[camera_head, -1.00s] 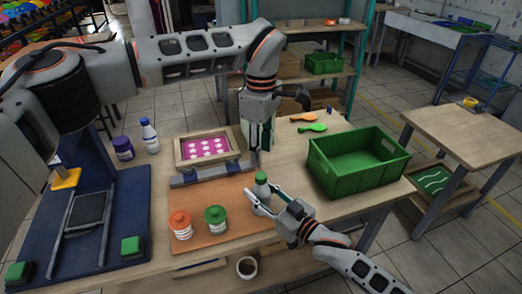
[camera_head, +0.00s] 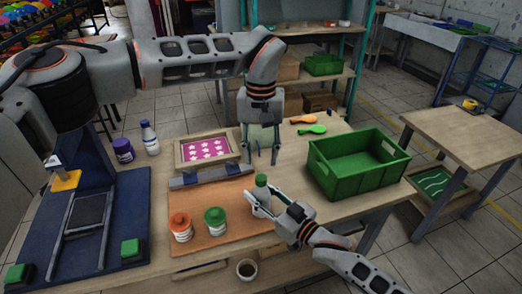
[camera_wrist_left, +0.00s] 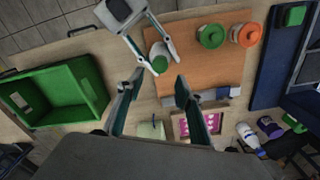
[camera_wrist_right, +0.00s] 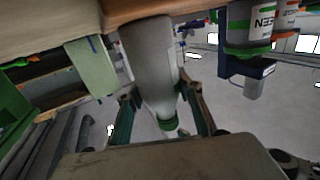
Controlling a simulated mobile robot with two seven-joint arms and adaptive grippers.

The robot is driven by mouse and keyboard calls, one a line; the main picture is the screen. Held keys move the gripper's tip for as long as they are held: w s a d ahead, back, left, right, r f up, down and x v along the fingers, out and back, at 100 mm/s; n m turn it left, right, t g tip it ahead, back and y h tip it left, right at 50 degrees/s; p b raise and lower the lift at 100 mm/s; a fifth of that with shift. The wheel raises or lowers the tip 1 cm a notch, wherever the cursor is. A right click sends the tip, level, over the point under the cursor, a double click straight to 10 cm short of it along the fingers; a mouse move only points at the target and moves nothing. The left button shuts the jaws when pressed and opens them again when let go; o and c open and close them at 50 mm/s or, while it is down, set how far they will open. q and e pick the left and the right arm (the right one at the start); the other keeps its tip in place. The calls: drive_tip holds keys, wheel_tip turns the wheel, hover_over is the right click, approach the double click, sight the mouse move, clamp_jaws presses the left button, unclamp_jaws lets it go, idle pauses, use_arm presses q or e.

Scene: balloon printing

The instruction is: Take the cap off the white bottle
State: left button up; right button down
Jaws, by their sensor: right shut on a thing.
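A white bottle with a green cap (camera_head: 261,181) stands at the right edge of the orange-brown board (camera_head: 240,240). My right gripper (camera_head: 262,205) is shut around its body from the right. The right wrist view shows the pale bottle (camera_wrist_right: 150,60) between the fingers, the green cap (camera_wrist_right: 168,124) still on it. My left gripper (camera_head: 261,160) is open and empty, pointing down behind and above the bottle. In the left wrist view the green cap (camera_wrist_left: 159,64) lies just beyond the open fingertips (camera_wrist_left: 157,84), apart from them.
An orange-lidded jar (camera_head: 181,226) and a green-lidded jar (camera_head: 215,222) stand left of the bottle. A green crate (camera_head: 350,170) is at the right. A framed pink star screen (camera_head: 207,149), a blue-capped bottle (camera_head: 149,138), a purple jar (camera_head: 123,150) and a blue press (camera_head: 135,200) lie farther left.

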sight(261, 177)
use_arm(q)
drive_tip(key=shift+f, duration=3.55)
clamp_jaws()
